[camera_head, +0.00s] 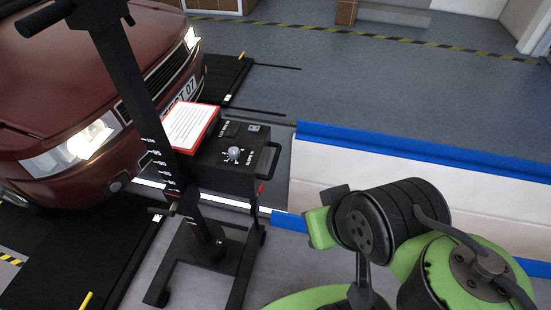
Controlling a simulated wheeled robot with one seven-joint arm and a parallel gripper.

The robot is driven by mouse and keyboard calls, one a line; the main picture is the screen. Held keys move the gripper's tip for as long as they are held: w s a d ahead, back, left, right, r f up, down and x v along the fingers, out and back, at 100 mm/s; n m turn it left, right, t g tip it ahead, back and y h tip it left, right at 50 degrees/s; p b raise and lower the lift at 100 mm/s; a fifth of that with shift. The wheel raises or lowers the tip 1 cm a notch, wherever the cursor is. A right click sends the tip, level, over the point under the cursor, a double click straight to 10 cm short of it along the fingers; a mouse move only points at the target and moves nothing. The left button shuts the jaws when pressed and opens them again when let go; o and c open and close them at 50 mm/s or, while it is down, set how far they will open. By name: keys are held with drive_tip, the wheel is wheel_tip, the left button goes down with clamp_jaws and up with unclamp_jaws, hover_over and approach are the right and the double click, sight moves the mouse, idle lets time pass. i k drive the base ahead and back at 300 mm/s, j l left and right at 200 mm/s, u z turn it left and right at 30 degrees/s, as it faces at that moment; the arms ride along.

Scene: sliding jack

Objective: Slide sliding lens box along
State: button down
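The lens box (238,172) is a black box mounted on a dark upright column (133,75) with white scale marks. Its top carries a silver knob, small markings and a bubble level. A black handle (272,162) sticks out at its right side. A red-edged sheet of printed text (187,127) lies at its left end. My green and black arm is at the lower right, apart from the box in the picture. The end of my arm is mostly hidden behind its own links, and I cannot make out the fingers.
The column stands on a low black wheeled base (205,255). A dark red car (75,90) with lit headlights stands close behind at the left. A white barrier with a blue top (420,150) runs to the right. Open grey floor (400,85) lies beyond it.

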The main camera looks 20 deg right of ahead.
sight(211, 168)
drive_tip(key=i+l+u, duration=0.15)
drive_tip(key=u, duration=0.3)
drive_tip(key=i+l+u, duration=0.15)
drive_tip(key=u, duration=0.3)
drive_tip(key=l+u, duration=0.45)
drive_tip(key=i+j, duration=0.05)
drive_tip(key=j, duration=0.05)
